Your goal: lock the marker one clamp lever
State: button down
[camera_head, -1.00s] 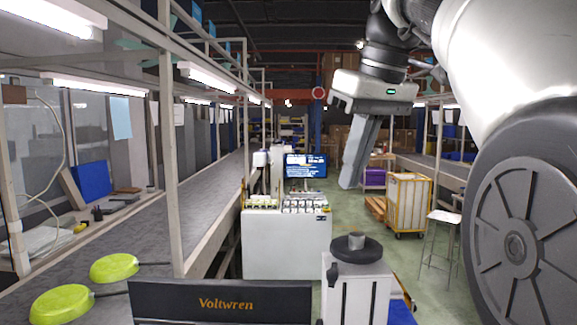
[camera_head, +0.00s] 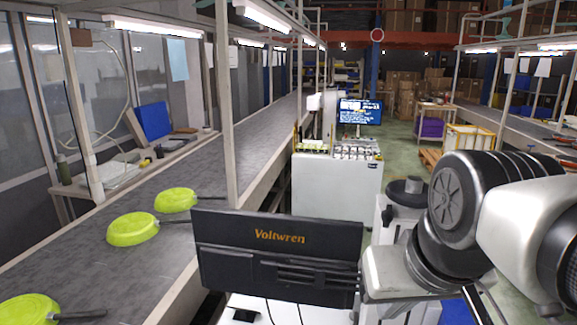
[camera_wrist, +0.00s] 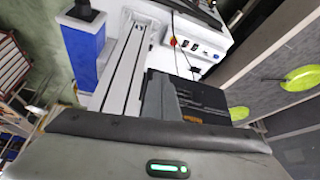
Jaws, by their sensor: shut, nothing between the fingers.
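My gripper (camera_wrist: 158,82) shows in the wrist view as shut grey fingers above its dark palm, with nothing held. They overlap the left side of a black box (camera_wrist: 205,102) in that view; contact cannot be told. In the head view the black box marked Voltwren (camera_head: 280,252) stands at bottom centre, with my wrist at its right edge and the fingertips hidden. A pale slotted rail (camera_wrist: 124,72) runs beside the box, and a white housing (camera_wrist: 197,42) with a red button lies behind it. I cannot make out the clamp lever with certainty.
The conveyor (camera_head: 165,255) with lime-green pans (camera_head: 133,229) runs along the left. A white cabinet (camera_head: 335,190) stands beyond the box. A black round-topped stand (camera_head: 404,190) is close to my arm. Open floor (camera_head: 400,150) lies further back.

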jog(key=w+d+r+g+b, duration=0.1)
jog(key=w+d+r, duration=0.2)
jog(key=w+r, duration=1.45)
jog(key=x, duration=1)
jog(key=shift+n, duration=0.3)
jog(key=s, duration=0.4)
jog(key=shift+s+d+r+b, duration=0.1)
jog(key=shift+s+d+b, duration=0.15)
jog(key=shift+b, duration=0.1)
